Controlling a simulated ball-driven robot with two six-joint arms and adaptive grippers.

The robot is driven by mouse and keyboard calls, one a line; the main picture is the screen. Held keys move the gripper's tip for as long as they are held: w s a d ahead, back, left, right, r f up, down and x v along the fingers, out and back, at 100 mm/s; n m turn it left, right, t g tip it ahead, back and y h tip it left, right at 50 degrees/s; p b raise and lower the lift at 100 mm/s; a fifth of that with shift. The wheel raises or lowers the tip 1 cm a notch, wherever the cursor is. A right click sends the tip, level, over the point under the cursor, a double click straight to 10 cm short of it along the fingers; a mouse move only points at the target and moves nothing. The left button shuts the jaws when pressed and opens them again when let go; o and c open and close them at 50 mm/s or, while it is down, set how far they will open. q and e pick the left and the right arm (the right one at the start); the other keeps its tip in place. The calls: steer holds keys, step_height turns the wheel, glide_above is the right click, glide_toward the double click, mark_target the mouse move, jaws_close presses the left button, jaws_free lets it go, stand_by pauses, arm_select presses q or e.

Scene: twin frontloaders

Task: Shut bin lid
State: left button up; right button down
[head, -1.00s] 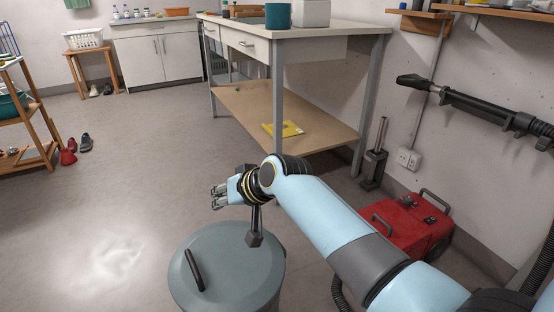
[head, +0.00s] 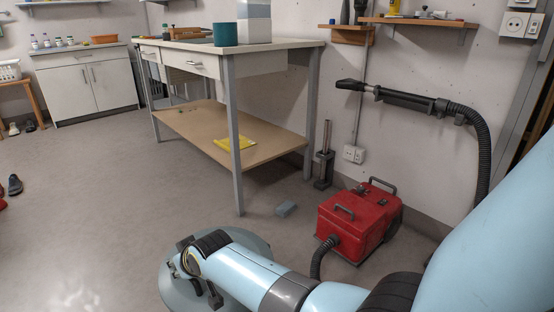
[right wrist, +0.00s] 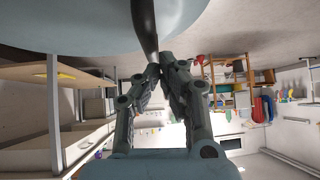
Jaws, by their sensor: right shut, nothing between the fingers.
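The grey-blue round bin lid (head: 252,243) is at the bottom of the head view, partly covered by my right arm. The arm hides much of the bin, so I cannot tell how the lid sits on its rim. My right gripper (head: 172,266) is low over the left part of the lid. In the right wrist view the gripper (right wrist: 163,62) is shut and empty, its fingertips close to the lid's black handle (right wrist: 144,28). I cannot tell if they touch. The lid's pale surface (right wrist: 70,25) fills the top of that view. My left gripper is out of view.
A red machine (head: 358,222) with a black hose stands on the floor right of the bin. A workbench (head: 237,150) with a low shelf stands behind. A small grey-blue block (head: 287,209) lies on the floor between them.

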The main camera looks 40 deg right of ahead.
steer(key=shift+f, duration=0.15)
stand_by(0.3)
steer(key=shift+r+p, duration=0.4)
steer(key=shift+r, duration=0.1)
steer(key=s+a+r+p, duration=0.2)
steer(key=s+r+p, duration=0.55)
steer(key=r, duration=0.25)
steer(key=s+d+f+g, duration=0.3)
steer(key=s+d+f, duration=0.1)
steer(key=s+f, duration=0.95)
steer(key=s+d+f+g, duration=0.2)
steer(key=s+d+f, duration=0.1)
steer(key=s, duration=0.9)
steer(key=s+d+f+g+h, duration=0.1)
steer(key=s+f, duration=0.5)
steer(key=s, duration=0.7)
steer(key=s+d+f+g, duration=0.3)
steer(key=s+d+f, duration=0.2)
steer(key=s, duration=0.8)
steer(key=shift+s+f+h, duration=0.25)
steer(key=shift+h, duration=0.05)
